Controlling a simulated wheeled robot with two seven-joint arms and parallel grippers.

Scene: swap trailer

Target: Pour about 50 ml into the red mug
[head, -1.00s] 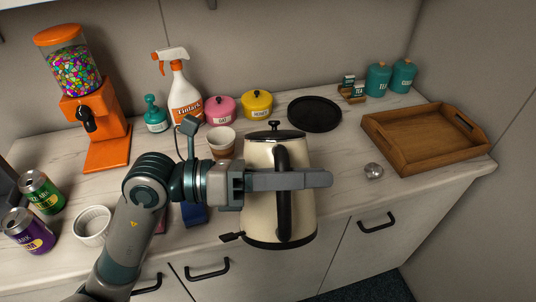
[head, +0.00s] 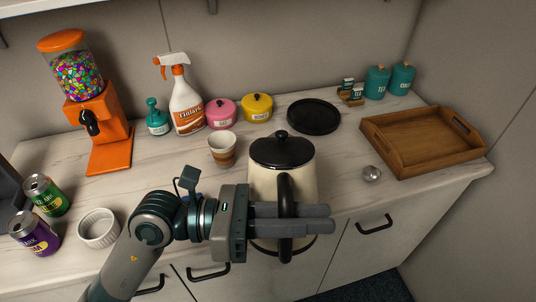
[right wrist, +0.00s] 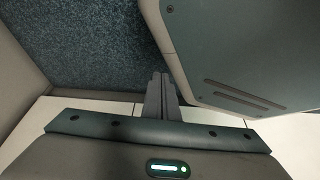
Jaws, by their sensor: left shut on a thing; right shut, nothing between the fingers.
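My left gripper (head: 326,219) is shut on the black handle of a cream kettle (head: 308,182) with a black lid in the head view. The kettle looks close to upright, its lower part overlapping the counter's front edge. Its spout is hidden. I see no red mug; the space behind the kettle and my left arm is hidden. A white and brown cup (head: 222,150) stands left of the kettle, apart from it. My right gripper (right wrist: 157,97) is shut and empty in the right wrist view.
A wooden tray (head: 402,157), a metal ball-like thing (head: 371,174) and a black round plate (head: 313,116) lie right of and behind the kettle. A white ramekin (head: 98,229) and two cans stand at left. A spray bottle (head: 186,103) and pots line the back.

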